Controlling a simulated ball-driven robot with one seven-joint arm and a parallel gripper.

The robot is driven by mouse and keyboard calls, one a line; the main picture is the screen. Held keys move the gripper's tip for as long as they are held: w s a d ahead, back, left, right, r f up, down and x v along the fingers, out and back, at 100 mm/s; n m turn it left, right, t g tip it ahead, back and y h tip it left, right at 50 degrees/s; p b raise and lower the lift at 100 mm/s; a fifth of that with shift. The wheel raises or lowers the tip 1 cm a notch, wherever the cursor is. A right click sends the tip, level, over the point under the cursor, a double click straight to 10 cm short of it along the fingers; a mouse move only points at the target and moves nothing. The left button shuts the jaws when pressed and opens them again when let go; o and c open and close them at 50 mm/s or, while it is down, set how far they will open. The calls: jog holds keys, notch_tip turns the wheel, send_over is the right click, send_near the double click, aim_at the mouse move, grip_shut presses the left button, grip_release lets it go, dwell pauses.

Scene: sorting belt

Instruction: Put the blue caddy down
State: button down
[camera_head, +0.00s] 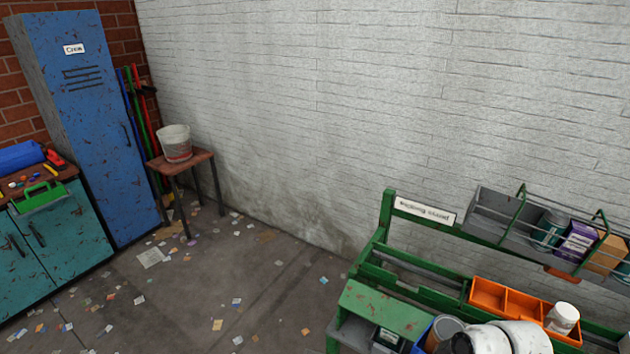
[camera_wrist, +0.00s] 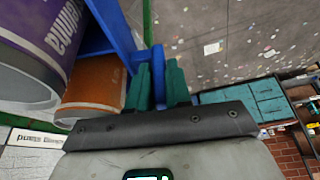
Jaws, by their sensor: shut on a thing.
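The blue caddy (camera_wrist: 118,38) fills the upper left of the wrist view, where its bar runs between my fingers. My gripper (camera_wrist: 157,72) has teal fingers shut on that blue bar. A purple tin (camera_wrist: 35,45) and an orange tin (camera_wrist: 92,88) are beside the blue bars, seemingly in the caddy. In the head view only a blue corner of the caddy (camera_head: 419,337) shows at the bottom edge, next to a grey round tin (camera_head: 447,325). My white arm hides the rest. I cannot tell whether the caddy touches the green bench.
The green slatted bench (camera_head: 385,308) holds an orange divided tray (camera_head: 487,297) with a white jar (camera_head: 562,317). A grey wall rack (camera_head: 490,212) with boxes hangs behind. A stool (camera_head: 185,160) with a bucket, a blue locker and a teal cabinet (camera_head: 62,240) stand left. The littered floor between is open.

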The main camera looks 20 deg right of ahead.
jog(key=w+a+f+m+h+b, duration=0.1)
jog(key=w+a+f+m, duration=0.1)
jog(key=a+f, duration=0.2)
jog(key=w+a+f+m+h+b, duration=0.1)
jog(key=a+f, duration=0.4)
jog(key=a, duration=0.6)
jog(key=shift+w+m+b, duration=0.5)
jog(key=shift+w+m, duration=0.5)
jog(key=shift+w, duration=0.05)
jog(key=shift+a, duration=0.15)
jog(key=shift+s, duration=0.1)
